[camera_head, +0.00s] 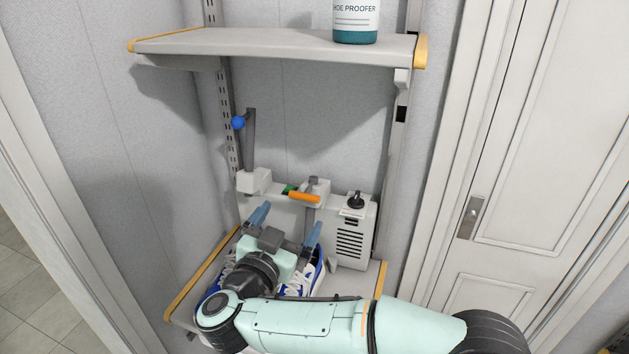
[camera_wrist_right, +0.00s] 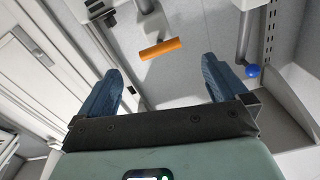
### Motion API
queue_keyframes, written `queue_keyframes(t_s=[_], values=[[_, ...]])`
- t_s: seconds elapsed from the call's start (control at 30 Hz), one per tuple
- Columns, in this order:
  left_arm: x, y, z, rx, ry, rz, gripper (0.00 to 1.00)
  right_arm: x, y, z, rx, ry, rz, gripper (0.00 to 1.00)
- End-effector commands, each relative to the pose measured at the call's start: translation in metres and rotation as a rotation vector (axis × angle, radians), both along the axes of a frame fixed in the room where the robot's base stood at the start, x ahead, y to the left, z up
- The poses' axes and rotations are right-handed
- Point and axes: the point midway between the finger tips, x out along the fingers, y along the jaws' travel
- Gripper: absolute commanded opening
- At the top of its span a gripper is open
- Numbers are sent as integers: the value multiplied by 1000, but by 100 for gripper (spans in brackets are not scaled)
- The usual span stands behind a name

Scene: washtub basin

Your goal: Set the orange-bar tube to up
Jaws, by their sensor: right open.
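The orange-bar tube shows in the head view as a grey tube with an orange bar (camera_head: 304,197) across it, at a white joint block on the grey dryer unit. The tube appears to hang down from the block, with its lower part partly hidden behind my gripper. My right gripper (camera_head: 287,224) is open and empty, in front of and below the orange bar. In the right wrist view the orange bar (camera_wrist_right: 161,49) lies ahead, between and beyond the two blue fingers (camera_wrist_right: 162,80), apart from them. My left gripper is not in view.
A second tube with a blue ball (camera_head: 238,122) stands upright to the left. A black knob (camera_head: 356,200) sits on the unit at right. Blue and white shoes (camera_head: 299,281) lie on the lower shelf (camera_head: 377,277) below my gripper. The upper shelf (camera_head: 270,46) holds a bottle (camera_head: 356,20).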

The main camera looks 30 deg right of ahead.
Motion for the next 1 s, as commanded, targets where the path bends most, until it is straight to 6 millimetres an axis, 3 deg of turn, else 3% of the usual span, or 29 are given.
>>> queue_keyframes(t_s=[0.6, 1.0], values=[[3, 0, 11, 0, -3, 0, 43, 73, -86, 0, -1, 1, -3, 100], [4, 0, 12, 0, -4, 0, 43, 84, -98, 0, -1, 1, 0, 100]])
